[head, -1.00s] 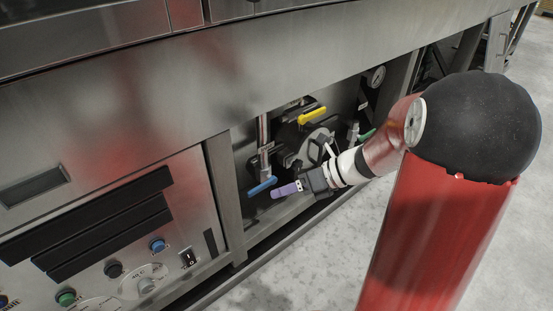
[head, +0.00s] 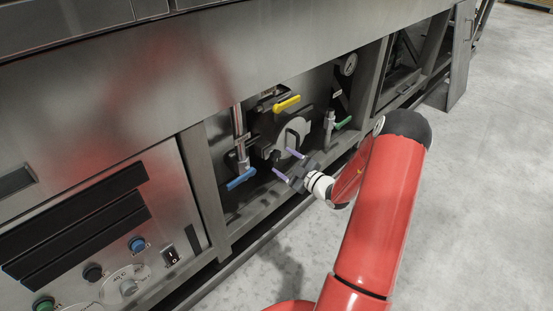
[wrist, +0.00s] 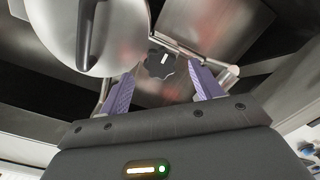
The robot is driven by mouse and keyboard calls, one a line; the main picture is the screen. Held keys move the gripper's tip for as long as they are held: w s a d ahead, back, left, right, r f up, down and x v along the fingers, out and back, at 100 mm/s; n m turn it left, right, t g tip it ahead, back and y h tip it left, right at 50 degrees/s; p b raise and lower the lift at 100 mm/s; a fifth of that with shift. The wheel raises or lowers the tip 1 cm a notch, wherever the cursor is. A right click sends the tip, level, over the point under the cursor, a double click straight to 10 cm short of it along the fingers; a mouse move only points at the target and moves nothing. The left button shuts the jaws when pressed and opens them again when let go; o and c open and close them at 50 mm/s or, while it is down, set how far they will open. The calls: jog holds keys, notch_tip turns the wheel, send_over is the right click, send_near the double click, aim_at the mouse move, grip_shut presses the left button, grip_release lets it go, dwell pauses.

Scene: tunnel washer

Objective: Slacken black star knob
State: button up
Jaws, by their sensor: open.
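The black star knob (wrist: 159,65), with a white mark on its face, sits on a bracket in the wrist view, just right of a round metal cover (wrist: 95,35) with a dark handle. My gripper (wrist: 160,70) is open, with its purple fingers on either side of the knob in the picture. The knob looks farther off than the fingertips, and nothing is between them. In the head view my gripper (head: 283,161) points into the open bay in front of the round cover (head: 290,133). I cannot make out the knob there.
A yellow lever (head: 286,103) is above the cover, a blue lever (head: 241,178) is at its left, and a green lever (head: 343,123) is at its right. Frame posts edge the bay. A control panel (head: 90,240) is at the left. The floor (head: 480,150) at the right is clear.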

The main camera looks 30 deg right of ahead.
aim_at(277, 157)
jog(key=shift+x, duration=1.85)
jog(key=c, duration=1)
